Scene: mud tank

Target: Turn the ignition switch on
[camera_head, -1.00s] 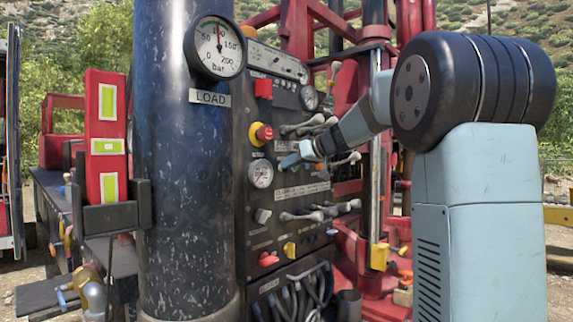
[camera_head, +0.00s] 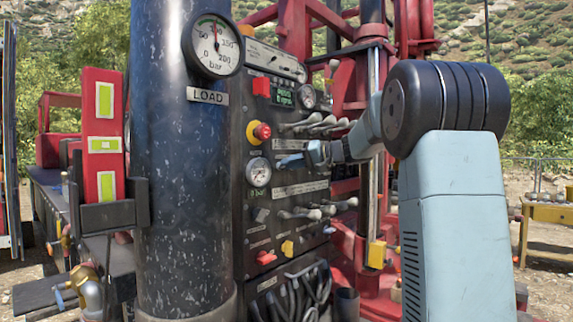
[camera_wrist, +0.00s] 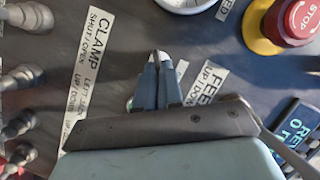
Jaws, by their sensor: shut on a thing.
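My gripper (camera_wrist: 157,80) is shut at the control panel, with its two fingers close together on a small grey part that appears to be the ignition switch (camera_wrist: 155,57). The fingers hide most of it, and its exact angle cannot be read. In the head view my gripper (camera_head: 290,160) reaches in from the right, at the panel (camera_head: 240,235) just right of the small gauge (camera_head: 258,172). A small display (camera_head: 284,95) higher on the panel shows green text. It also shows at the right of the wrist view (camera_wrist: 297,125).
A red-and-yellow stop button (camera_head: 261,131) sits above the small gauge. Grey lever rows lie above (camera_head: 310,123) and below (camera_head: 312,212) my gripper. A thick dark column (camera_head: 183,190) with a bar gauge (camera_head: 215,47) stands left of the panel. Red frame parts stand behind.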

